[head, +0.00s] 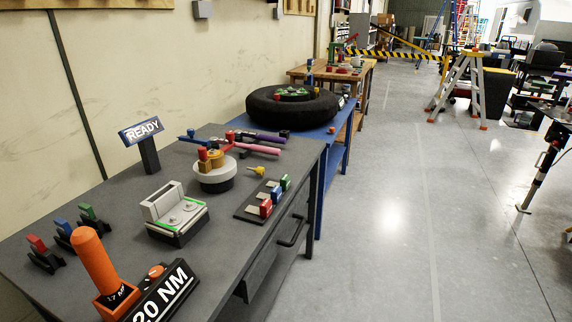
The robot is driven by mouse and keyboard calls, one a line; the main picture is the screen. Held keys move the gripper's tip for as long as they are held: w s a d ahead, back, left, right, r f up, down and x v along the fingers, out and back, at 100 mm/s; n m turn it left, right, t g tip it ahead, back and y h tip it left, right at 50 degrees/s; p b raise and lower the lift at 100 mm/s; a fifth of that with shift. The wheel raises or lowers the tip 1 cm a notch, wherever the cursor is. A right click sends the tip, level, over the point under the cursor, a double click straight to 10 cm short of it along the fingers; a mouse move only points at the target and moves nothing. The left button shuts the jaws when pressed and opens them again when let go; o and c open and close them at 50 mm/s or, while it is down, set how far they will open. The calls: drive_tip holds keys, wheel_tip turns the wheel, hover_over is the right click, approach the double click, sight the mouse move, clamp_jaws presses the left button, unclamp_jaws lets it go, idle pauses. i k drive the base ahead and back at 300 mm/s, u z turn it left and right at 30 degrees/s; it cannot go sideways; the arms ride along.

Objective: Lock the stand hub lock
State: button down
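A round white stand (215,177) with a dark base is on the grey workbench. It carries a yellow-brown hub piece (215,157) with a red block (203,155) at its left. Tools with blue, red and purple handles lie just behind it. A black tyre (291,107) lies flat on a blue bench further back, with a green and red hub part (291,93) in its centre. I cannot tell from this view which part is the stand hub lock or whether it is locked. My gripper is not in view.
On the grey workbench (235,258) are a READY sign (142,131), a grey box fixture (177,212), coloured clips (65,233), a rack of coloured blocks (265,202), an orange handle (98,262) and a 20 NM block (163,295).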

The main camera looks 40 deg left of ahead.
sight(260, 170)
drive_tip(key=u, duration=0.25)
drive_tip(key=i, duration=0.6)
drive_tip(key=u, duration=1.05)
drive_tip(key=i, duration=0.5)
drive_tip(key=u, duration=0.55)
